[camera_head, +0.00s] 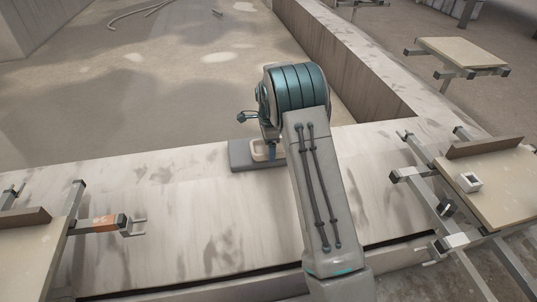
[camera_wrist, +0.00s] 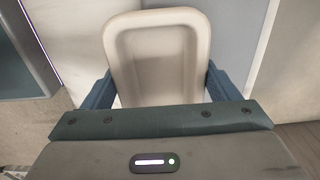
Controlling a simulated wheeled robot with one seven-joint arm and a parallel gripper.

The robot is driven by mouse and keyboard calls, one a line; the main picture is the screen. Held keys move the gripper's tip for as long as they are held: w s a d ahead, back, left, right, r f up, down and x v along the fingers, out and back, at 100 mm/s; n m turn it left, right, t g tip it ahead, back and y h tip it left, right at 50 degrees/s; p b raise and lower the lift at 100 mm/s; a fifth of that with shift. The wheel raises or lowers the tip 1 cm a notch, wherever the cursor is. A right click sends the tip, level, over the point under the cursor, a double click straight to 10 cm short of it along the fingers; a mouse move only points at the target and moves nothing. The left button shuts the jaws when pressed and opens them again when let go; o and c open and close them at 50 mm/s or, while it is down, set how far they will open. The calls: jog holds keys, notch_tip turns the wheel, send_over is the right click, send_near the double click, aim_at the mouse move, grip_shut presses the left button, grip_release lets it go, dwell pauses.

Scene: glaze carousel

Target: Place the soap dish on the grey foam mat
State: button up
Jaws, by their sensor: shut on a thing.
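The soap dish (camera_wrist: 157,55) is a cream, shallow, rounded rectangular dish, seen from above in the wrist view. My gripper (camera_wrist: 160,88) is shut on it, with a blue finger at each long side. In the head view the dish (camera_head: 262,153) shows in part beside my gripper (camera_head: 270,150), and my arm hides its right side. The grey foam mat (camera_head: 240,156) lies on the pale ledge, and the dish is over it. The mat also shows as a grey surface beside the dish in the wrist view (camera_wrist: 232,40). I cannot tell whether the dish touches the mat.
A metal-framed board (camera_head: 490,185) with a small white square block (camera_head: 469,182) stands at the right. Another framed board (camera_head: 25,250) with an orange-marked bar (camera_head: 105,222) stands at the left.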

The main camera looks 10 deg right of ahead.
jog(key=shift+f+b, duration=0.45)
jog(key=shift+f, duration=1.05)
jog(key=shift+f, duration=0.1)
jog(key=o, duration=1.1)
jog(key=shift+c, duration=0.2)
notch_tip(320, 180, up, 12)
jog(key=p, duration=0.4)
jog(key=s+r+n, duration=0.4)
jog(key=s+r, duration=0.2)
jog(key=s, duration=0.1)
jog(key=s+r+n, duration=0.1)
jog(key=s+n, duration=0.6)
jog(key=s, duration=0.8)
jog(key=s+r+n+t, duration=0.1)
jog(key=s+n, duration=0.6)
jog(key=s, duration=0.7)
jog(key=shift+s+a+r, duration=0.3)
jog(key=shift+s+r, duration=0.1)
jog(key=shift+r, duration=0.35)
